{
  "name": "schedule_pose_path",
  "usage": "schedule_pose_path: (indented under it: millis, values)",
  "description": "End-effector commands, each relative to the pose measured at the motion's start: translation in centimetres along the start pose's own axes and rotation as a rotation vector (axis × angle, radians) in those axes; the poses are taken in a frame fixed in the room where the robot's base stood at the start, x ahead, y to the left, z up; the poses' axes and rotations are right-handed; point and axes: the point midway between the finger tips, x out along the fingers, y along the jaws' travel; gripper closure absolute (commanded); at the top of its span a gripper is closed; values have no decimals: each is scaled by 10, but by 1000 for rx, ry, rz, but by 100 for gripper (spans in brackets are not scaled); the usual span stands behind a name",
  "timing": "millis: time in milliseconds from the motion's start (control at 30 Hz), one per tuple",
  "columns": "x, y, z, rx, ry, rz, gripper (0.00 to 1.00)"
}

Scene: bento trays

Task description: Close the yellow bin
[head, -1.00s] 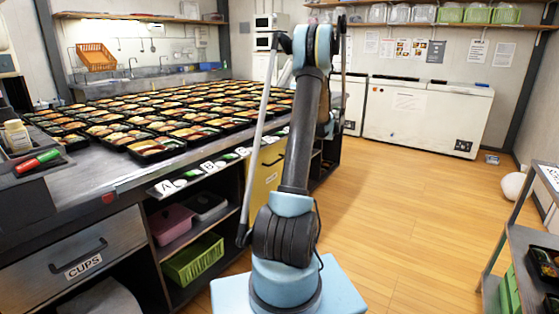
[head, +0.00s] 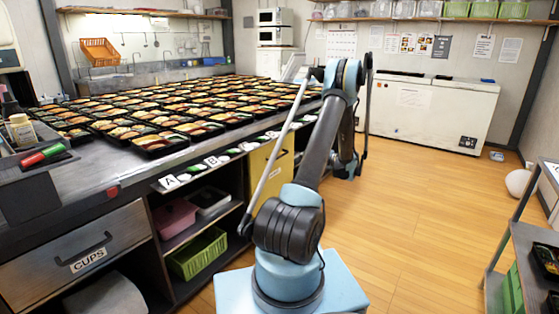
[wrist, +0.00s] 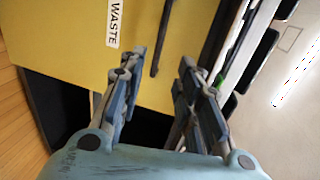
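The yellow bin (head: 258,176) is set under the long counter, behind my arm in the head view. In the wrist view its yellow front (wrist: 70,35) fills the upper left, with a white WASTE label (wrist: 113,22) and a dark bar handle (wrist: 161,40). My gripper (wrist: 162,62) is open and empty, its two fingers apart and pointing at the yellow front near the handle. I cannot tell whether a finger touches it. My arm hides part of the bin in the head view, and how far it stands out is unclear.
The counter (head: 85,175) holds many filled bento trays. Below it are a CUPS drawer (head: 75,255), a pink bin (head: 175,217) and a green basket (head: 199,254). A dark shelf (head: 530,250) stands at the right. The wooden floor (head: 430,220) between is clear.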

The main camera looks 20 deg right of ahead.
Motion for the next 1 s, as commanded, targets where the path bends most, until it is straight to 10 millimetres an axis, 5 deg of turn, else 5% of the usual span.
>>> schedule_pose_path:
  millis: [267,1000]
  values:
    - [24,0,1,-13,-2,-3,69]
    - [150,0,0,-11,-1,-3,69]
